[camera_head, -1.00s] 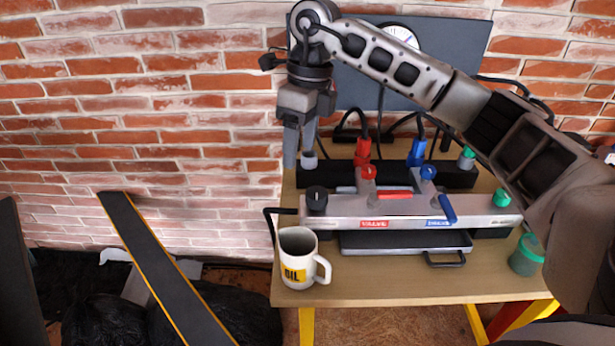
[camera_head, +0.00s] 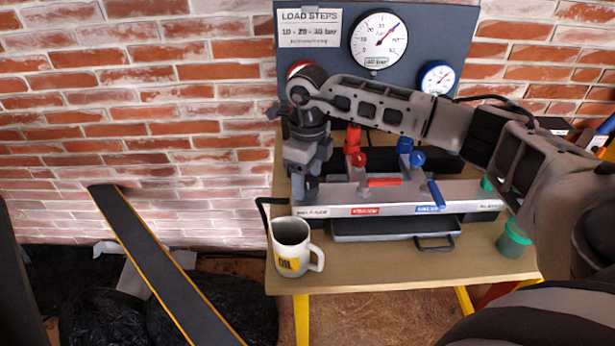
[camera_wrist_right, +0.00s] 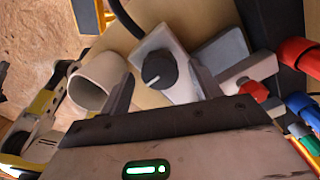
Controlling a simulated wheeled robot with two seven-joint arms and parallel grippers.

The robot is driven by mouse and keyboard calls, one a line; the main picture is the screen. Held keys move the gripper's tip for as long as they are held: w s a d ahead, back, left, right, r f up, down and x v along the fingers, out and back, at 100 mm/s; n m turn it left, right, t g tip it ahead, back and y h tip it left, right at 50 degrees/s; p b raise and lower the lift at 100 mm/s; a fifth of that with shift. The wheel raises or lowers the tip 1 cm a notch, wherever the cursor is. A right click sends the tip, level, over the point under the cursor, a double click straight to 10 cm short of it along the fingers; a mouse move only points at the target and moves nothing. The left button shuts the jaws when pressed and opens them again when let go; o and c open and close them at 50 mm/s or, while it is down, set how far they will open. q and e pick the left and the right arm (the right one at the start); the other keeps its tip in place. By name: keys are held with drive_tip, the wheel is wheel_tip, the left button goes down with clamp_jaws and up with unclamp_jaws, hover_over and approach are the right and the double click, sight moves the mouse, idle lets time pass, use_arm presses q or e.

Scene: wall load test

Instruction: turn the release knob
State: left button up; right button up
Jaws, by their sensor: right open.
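The release knob (camera_wrist_right: 158,69) is black and round with a pale pointer line, on the left end of the silver manifold (camera_head: 330,212). In the head view my right gripper hides it. My right gripper (camera_head: 304,192) points down over that end of the manifold. In the right wrist view its fingers (camera_wrist_right: 163,88) are open, one on either side of the knob and apart from it. I cannot tell how far the tips are above it. My left gripper is not in view.
A white mug (camera_head: 292,246) stands close in front of the gripper. A red lever (camera_head: 384,182) and a blue lever (camera_head: 436,194) sit to the right on the manifold. A large gauge (camera_head: 378,40) is on the panel behind. A green-lidded jar (camera_head: 514,238) stands at the table's right.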

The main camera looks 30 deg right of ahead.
drive_tip(key=shift+f, duration=0.6)
drive_tip(key=c, duration=1)
